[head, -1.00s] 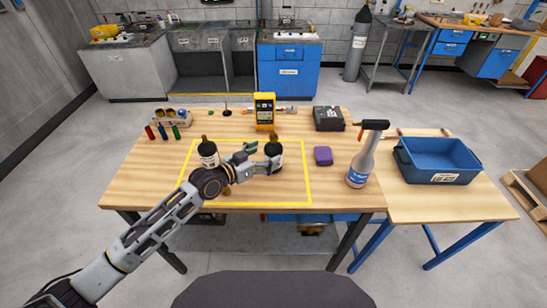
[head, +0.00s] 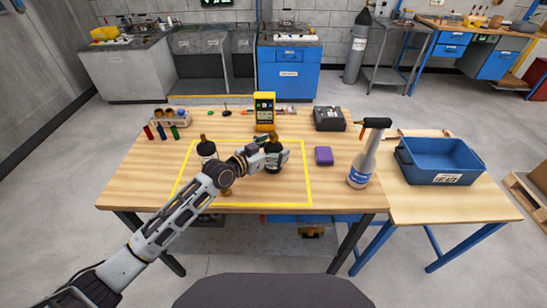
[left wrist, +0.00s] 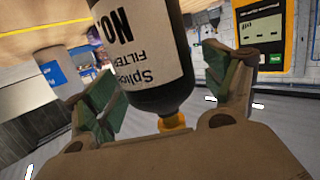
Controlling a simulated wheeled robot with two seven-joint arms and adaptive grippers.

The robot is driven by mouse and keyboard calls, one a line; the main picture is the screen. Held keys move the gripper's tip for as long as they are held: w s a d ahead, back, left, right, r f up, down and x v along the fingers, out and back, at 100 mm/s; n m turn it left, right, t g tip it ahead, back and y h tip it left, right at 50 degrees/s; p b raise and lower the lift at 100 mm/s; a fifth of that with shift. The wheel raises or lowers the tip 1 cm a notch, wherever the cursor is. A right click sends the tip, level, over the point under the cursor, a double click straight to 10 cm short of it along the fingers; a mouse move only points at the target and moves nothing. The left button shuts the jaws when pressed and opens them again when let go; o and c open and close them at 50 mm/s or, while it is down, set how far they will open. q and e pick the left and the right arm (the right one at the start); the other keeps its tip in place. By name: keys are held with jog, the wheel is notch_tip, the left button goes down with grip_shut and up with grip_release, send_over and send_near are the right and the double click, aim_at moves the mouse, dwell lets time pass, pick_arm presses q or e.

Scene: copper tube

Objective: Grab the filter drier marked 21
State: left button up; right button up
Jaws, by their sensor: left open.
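Two dark filter driers with white labels and brass ends stand on the wooden table. The left filter drier (head: 207,149) is inside the yellow outline; its number is too small to read. The right filter drier (head: 273,138) is partly hidden by my left gripper (head: 280,155), which is open around it. In the left wrist view, this filter drier (left wrist: 150,55) sits between the spread green-padded fingers of the left gripper (left wrist: 165,88). Its label shows "NO." and "FILTER", but the number is out of sight. My right gripper is not in view.
A yellow meter (head: 264,111) stands behind the right drier. A blue bin (head: 438,160) sits on the side table. Small coloured cylinders (head: 161,132) stand at back left.

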pick_arm(q)
jog(key=shift+r, duration=0.1)
jog(key=c, duration=1.5)
jog(key=shift+r, duration=5)
jog(key=shift+c, duration=0.2)
